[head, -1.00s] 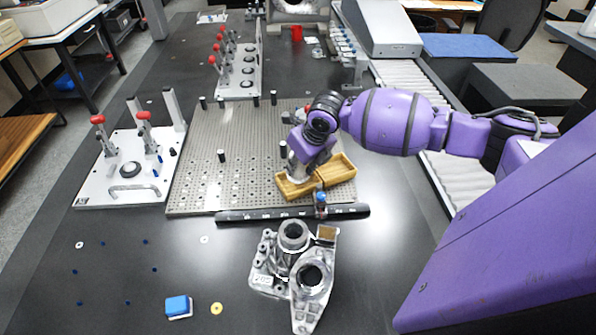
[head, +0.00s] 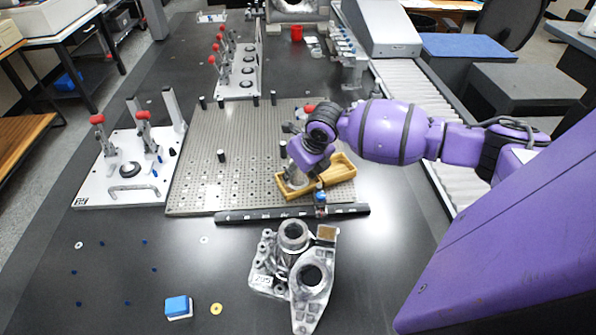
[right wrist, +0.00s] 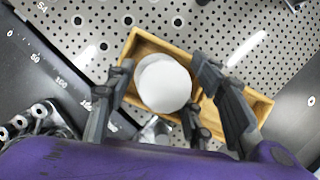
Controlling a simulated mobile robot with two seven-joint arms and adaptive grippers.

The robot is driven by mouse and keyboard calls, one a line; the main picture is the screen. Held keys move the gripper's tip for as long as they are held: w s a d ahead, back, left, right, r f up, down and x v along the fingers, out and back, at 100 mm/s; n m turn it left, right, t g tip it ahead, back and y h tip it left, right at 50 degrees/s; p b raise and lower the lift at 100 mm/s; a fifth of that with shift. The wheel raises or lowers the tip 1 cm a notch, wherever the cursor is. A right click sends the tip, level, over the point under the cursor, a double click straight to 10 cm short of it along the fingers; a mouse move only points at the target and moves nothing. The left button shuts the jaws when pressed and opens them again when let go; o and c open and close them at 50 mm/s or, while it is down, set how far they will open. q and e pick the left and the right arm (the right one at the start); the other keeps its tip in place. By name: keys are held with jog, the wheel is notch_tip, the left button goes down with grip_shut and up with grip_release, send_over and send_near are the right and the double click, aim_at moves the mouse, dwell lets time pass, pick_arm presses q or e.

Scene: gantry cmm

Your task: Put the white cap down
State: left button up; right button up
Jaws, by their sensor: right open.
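The white cap (right wrist: 164,84) is a pale round disc in the right wrist view. It is in the left compartment of a wooden tray (right wrist: 130,47), which also shows in the head view (head: 336,178). My right gripper (head: 298,181) is over that compartment. In the right wrist view its dark fingers (right wrist: 163,82) are spread open around the cap, with visible space on both sides. I cannot tell whether the cap rests flat on the tray floor. In the head view the gripper largely hides the cap. My left gripper is out of view.
The tray lies on a perforated plate (head: 200,185) with short black posts. A dark scale bar (head: 255,215) runs along its front edge. A metal casting (head: 270,275) stands nearer, and a clamp fixture (head: 95,185) stands left.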

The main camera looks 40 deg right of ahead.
jog(key=p+v, duration=0.1)
jog(key=v, duration=1.1)
